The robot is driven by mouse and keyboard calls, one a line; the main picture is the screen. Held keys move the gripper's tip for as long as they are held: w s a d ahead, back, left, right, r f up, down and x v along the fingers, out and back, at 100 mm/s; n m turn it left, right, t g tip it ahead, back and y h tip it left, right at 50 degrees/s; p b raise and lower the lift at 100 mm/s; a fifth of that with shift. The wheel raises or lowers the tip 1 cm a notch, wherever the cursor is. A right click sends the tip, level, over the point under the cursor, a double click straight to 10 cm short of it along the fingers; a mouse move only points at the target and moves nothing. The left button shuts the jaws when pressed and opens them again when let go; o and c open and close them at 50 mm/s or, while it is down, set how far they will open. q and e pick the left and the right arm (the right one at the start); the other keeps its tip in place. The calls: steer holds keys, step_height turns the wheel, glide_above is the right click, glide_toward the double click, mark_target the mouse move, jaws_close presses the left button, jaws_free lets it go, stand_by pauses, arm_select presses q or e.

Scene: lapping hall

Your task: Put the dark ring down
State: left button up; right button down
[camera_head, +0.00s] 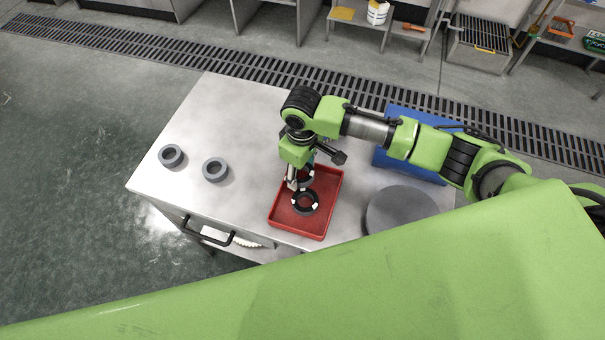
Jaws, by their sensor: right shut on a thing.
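My right gripper (294,184) reaches down over the red tray (279,221) on the metal table. It is shut on a dark ring. A dark ring (305,212) with pale marks shows in the tray area, just below the fingertips in the picture. Another dark ring-like shape (308,179) shows behind the fingers, partly hidden. I cannot tell clearly which one the fingers grip, nor whether the held ring touches the tray floor. My left gripper is not in view.
Two grey rings (171,156) (215,170) stand on the left of the metal table (235,110). A round grey disc (400,210) lies right of the tray, and a blue container (381,158) is behind it. My green body part covers the lower picture.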

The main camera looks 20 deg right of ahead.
steer(key=c, duration=1.4)
jaws_free()
steer(key=shift+s+d+f, duration=0.1)
steer(key=shift+s+f, duration=0.6)
steer(key=shift+f, duration=0.2)
steer(key=shift+o, duration=0.5)
steer(key=shift+w+f+g, duration=0.1)
steer(key=shift+w+g, duration=0.1)
steer(key=shift+g, duration=0.1)
steer(key=shift+w, duration=0.2)
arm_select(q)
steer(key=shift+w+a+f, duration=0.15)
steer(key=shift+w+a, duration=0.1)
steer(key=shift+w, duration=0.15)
arm_select(e)
steer(key=shift+r, duration=0.2)
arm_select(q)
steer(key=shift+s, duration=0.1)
arm_select(e)
steer(key=shift+w+r, duration=0.1)
steer(key=shift+r, duration=0.35)
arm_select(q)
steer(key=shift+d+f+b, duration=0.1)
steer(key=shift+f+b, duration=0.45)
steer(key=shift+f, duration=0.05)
arm_select(e)
step_height(320, 180, up, 11)
steer(key=shift+r, duration=0.15)
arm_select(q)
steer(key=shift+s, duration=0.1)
